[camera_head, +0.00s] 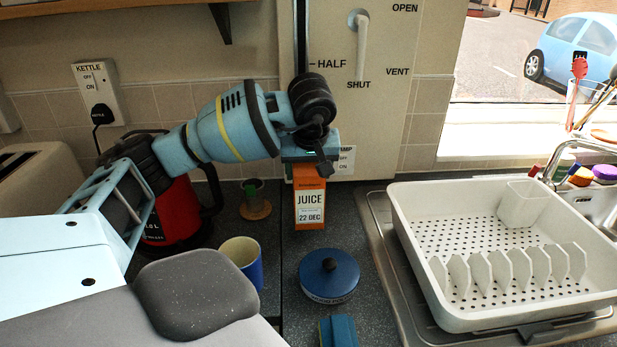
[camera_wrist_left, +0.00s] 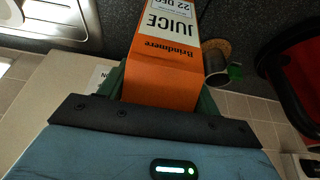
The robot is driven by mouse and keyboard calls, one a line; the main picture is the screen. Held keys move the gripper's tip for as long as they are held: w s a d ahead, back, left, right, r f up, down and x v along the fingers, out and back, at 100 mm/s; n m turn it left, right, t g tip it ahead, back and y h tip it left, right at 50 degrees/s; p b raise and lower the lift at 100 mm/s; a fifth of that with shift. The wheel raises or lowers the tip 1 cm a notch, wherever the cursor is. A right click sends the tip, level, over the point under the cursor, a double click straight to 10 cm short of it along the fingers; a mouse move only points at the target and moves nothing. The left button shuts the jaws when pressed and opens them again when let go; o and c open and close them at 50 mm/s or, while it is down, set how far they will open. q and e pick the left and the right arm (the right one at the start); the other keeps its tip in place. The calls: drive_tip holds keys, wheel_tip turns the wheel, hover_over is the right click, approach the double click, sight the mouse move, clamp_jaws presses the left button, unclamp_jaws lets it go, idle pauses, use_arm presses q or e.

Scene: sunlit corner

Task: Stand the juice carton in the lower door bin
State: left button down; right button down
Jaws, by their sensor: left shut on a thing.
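The orange and white juice carton (camera_head: 310,205) is upright at the back of the dark counter, below the wall panel. My left gripper (camera_head: 307,168) comes down on its top from above and is shut on it. In the left wrist view the carton (camera_wrist_left: 163,62) sits between the fingers of the left gripper (camera_wrist_left: 160,88). I cannot tell whether the carton's base touches the counter. No fridge door or door bin is in view.
A red kettle (camera_head: 172,212), a green-and-brown spool-like item (camera_head: 256,207) and a blue mug (camera_head: 243,259) stand left of the carton. A round blue lidded tin (camera_head: 329,277) is in front. A white dish rack (camera_head: 405,232) fills the right. Little counter is clear.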

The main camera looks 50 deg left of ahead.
use_arm(q)
drive_tip(key=shift+f, duration=0.95)
use_arm(e)
drive_tip(key=shift+w+a+r, duration=0.1)
use_arm(q)
drive_tip(key=shift+f, duration=0.1)
drive_tip(key=shift+c, duration=1.6)
unclamp_jaws()
drive_tip(key=shift+f, duration=0.1)
drive_tip(key=shift+d+r, duration=0.1)
drive_tip(key=shift+r, duration=0.35)
drive_tip(key=v, duration=0.8)
drive_tip(key=p+v, duration=0.1)
drive_tip(key=v, duration=0.2)
drive_tip(key=shift+s+r+p, duration=0.15)
drive_tip(key=shift+r+p, duration=0.1)
drive_tip(key=shift+p, duration=0.15)
use_arm(e)
drive_tip(key=shift+w+r+t, duration=0.15)
drive_tip(key=shift+w+r, duration=0.3)
drive_tip(key=shift+r, duration=0.15)
drive_tip(key=shift+w+r+t, duration=0.15)
drive_tip(key=shift+w+r, duration=0.25)
drive_tip(key=shift+r, duration=0.2)
